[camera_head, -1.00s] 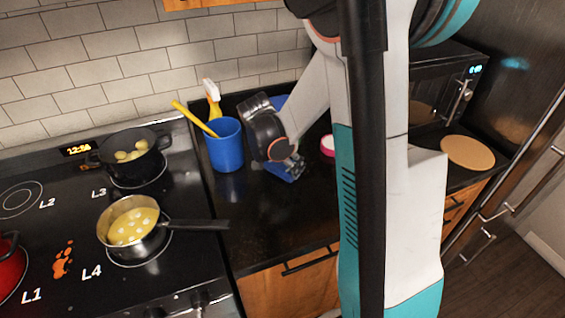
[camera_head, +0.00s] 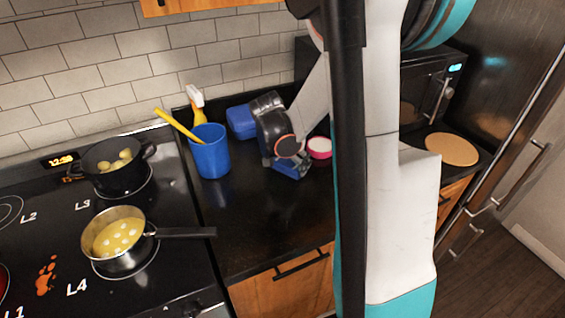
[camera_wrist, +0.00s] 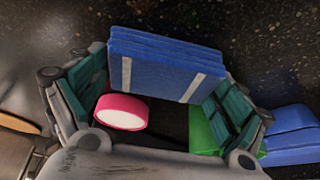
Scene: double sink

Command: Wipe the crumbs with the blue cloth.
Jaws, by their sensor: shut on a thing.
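My gripper (camera_head: 290,165) is low over the dark counter, right of the blue cup. It is shut on the folded blue cloth (camera_wrist: 165,65), which has pale stripes and spans between the fingers in the wrist view. The cloth (camera_head: 291,172) shows under the fingers in the head view, close to or on the counter; contact is unclear. Orange flecks (camera_head: 45,278) lie on the black cooktop near L4, left of my gripper. I cannot tell whether these are the crumbs. No other crumbs stand out on the counter.
A blue cup (camera_head: 209,155) with a yellow-handled tool stands left of my gripper. A blue block (camera_head: 241,121) sits behind, and a pink-rimmed round item (camera_head: 319,148) sits right. A pan (camera_head: 116,240) and a pot (camera_head: 115,168) occupy the cooktop. The front counter is clear.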

